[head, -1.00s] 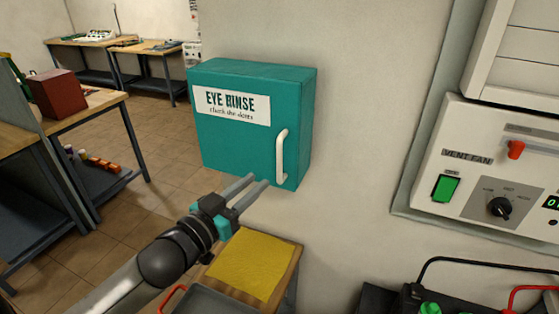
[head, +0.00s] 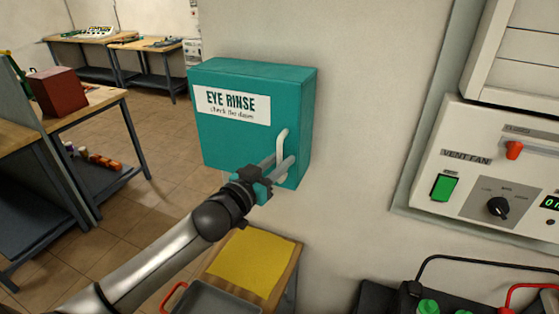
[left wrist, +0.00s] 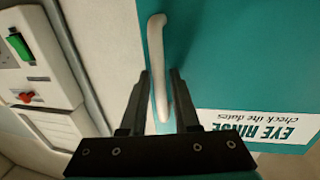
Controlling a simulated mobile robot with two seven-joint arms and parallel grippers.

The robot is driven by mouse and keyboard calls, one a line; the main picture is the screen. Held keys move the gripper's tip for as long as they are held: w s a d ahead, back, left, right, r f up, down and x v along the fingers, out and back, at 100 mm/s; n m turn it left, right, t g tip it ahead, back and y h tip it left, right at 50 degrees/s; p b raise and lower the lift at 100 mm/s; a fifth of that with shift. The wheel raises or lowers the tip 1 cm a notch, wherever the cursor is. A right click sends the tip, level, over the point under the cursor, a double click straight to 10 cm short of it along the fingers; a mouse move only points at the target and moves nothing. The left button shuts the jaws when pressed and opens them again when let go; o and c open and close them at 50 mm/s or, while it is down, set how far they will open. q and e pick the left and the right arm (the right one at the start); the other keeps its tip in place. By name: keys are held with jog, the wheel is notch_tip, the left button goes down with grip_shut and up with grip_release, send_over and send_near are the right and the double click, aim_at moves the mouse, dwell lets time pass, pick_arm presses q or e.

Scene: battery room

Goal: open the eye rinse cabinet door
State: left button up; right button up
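The teal eye rinse cabinet (head: 225,145) hangs on the wall with its door shut. It also shows in the left wrist view (left wrist: 240,50). A white vertical bar handle (head: 282,143) is on the right side of the door; it also shows in the left wrist view (left wrist: 157,60). My left gripper (head: 280,163) is at the lower part of the handle. In the left wrist view its fingers (left wrist: 160,75) are apart, one on each side of the handle, with gaps visible. My right gripper is in neither view.
Below the cabinet stands a small wooden table with a yellow cloth (head: 250,262) and a grey tray (head: 215,300). A vent fan panel (head: 490,180) is on the wall at the right. Workbenches stand at the left, with open floor between.

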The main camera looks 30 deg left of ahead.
pick_arm(q)
jog(key=shift+c, duration=0.2)
grip_shut()
dwell(1.3)
